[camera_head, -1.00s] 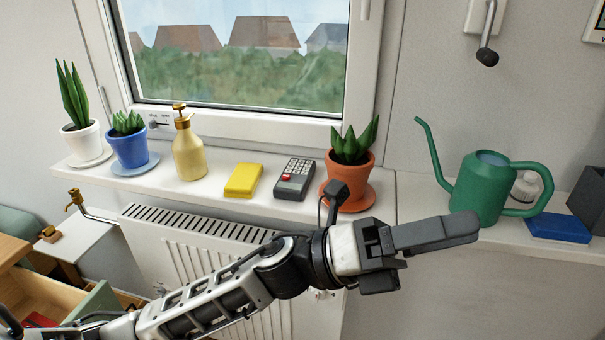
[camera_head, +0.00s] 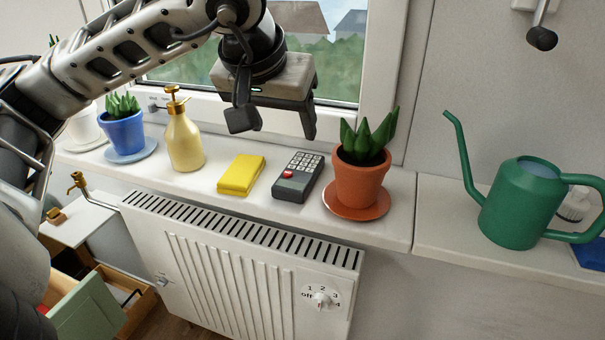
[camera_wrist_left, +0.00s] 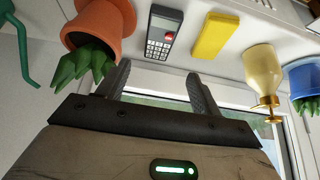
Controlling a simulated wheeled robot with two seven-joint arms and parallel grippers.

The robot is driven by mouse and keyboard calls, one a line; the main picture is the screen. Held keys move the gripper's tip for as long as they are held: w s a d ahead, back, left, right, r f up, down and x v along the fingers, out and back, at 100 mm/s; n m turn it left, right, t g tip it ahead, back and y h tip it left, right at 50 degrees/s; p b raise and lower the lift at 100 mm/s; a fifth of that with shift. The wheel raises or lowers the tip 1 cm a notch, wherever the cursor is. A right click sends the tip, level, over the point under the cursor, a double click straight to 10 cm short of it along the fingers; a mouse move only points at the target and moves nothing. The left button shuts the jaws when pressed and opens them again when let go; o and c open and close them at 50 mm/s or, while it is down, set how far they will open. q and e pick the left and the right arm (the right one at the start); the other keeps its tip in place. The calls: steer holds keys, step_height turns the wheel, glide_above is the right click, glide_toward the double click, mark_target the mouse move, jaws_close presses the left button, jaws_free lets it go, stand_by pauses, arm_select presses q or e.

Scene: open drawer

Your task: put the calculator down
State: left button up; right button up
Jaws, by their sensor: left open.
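The dark grey calculator (camera_head: 298,177), with light keys and a red button, lies flat on the white windowsill (camera_head: 305,215) between a yellow block and a terracotta plant pot. My left gripper (camera_head: 278,130) is open and empty, above and behind the calculator in front of the window. In the left wrist view the calculator (camera_wrist_left: 162,33) shows just beyond and between the two fingers (camera_wrist_left: 160,85), apart from them. My right gripper is in neither view.
The yellow block (camera_head: 241,175) lies left of the calculator. The terracotta pot (camera_head: 359,185) stands close on its right. A gold pump bottle (camera_head: 184,140), a blue pot (camera_head: 123,136) and a green watering can (camera_head: 520,205) also stand along the sill. A radiator (camera_head: 240,270) is below.

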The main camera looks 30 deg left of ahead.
mark_target(299, 172)
arm_select(q)
steer(key=x, duration=1.4)
steer(key=shift+s+f, duration=0.1)
steer(key=shift+f, duration=0.05)
steer(key=c, duration=0.8)
